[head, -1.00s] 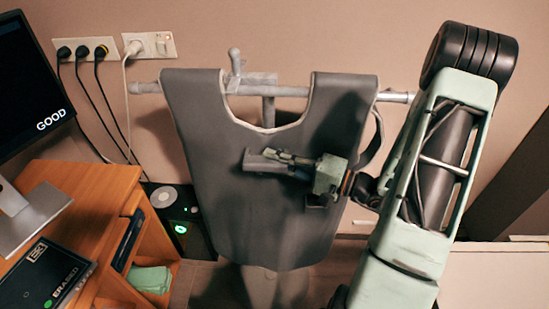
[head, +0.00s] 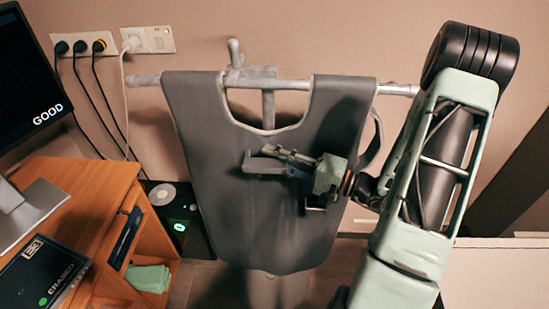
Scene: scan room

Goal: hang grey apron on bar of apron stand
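The grey apron (head: 275,225) is spread upright in front of the apron stand, neck cut-out at the top and a strap loop on its right side. My gripper (head: 268,163) is at the apron's upper middle and appears shut on a grey piece at its front; the exact grip is partly hidden. The bar (head: 398,89) of the apron stand (head: 267,105) runs level, showing at both sides and through the neck cut-out. The apron's shoulders cover the bar and reach slightly above it. I cannot tell whether they rest on it.
Sockets with cables (head: 85,45) are on the wall behind.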

